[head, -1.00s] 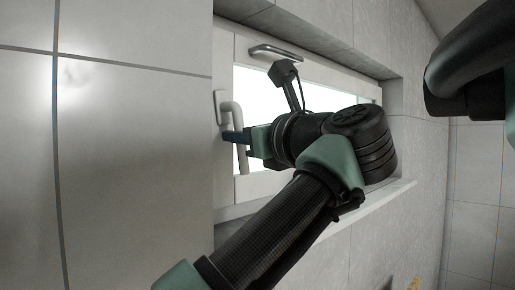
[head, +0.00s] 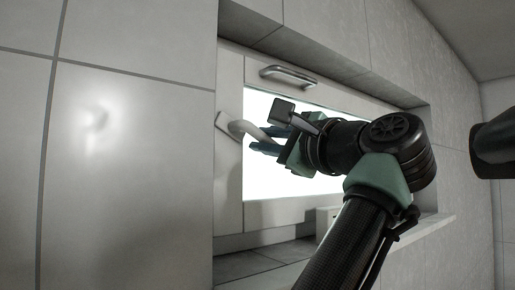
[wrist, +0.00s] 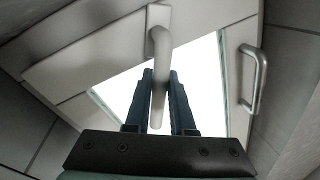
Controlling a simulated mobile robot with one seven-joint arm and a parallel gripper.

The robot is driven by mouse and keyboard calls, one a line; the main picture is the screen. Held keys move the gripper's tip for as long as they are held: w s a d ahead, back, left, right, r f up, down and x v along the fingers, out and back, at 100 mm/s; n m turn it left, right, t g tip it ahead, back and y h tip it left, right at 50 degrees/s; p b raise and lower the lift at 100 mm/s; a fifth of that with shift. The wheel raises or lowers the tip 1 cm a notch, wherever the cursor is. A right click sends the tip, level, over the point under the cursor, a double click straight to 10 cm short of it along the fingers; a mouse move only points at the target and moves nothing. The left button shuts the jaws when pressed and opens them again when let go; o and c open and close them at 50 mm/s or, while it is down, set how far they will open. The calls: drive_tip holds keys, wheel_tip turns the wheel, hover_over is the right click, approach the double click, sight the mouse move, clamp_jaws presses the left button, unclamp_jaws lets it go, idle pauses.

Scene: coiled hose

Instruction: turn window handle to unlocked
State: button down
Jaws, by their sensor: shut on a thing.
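The window handle (head: 240,127) is a pale, bent lever on a plate at the left side of the white window frame. It points right and slightly down in the head view. My gripper (head: 265,140) is shut on the lever from the right, with one blue finger above it and one below. In the wrist view the handle (wrist: 158,45) comes down from its plate and passes between my two fingers (wrist: 160,88). The lever's far end is partly hidden by my gripper.
A metal pull bar (head: 288,76) is on the window frame above, also seen at right in the wrist view (wrist: 257,80). A sill (head: 260,262) runs below the window, with a small white box (head: 326,218) on it. Tiled wall (head: 130,160) lies left.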

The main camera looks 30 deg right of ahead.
drive_tip(key=n, duration=0.1)
drive_tip(key=r+n, duration=0.1)
drive_tip(key=n+y, duration=0.1)
drive_tip(key=n, duration=0.1)
drive_tip(key=shift+d+r, duration=0.2)
drive_tip(key=shift+d, duration=0.05)
drive_tip(key=shift+r+n+y+p, duration=0.35)
drive_tip(key=shift+r+n+y, duration=0.1)
drive_tip(key=shift+n, duration=0.75)
drive_tip(key=shift+r, duration=0.15)
drive_tip(key=c, duration=0.8)
unclamp_jaws()
drive_tip(key=shift+w, duration=0.1)
drive_tip(key=shift+o, duration=0.2)
drive_tip(key=shift+f, duration=0.3)
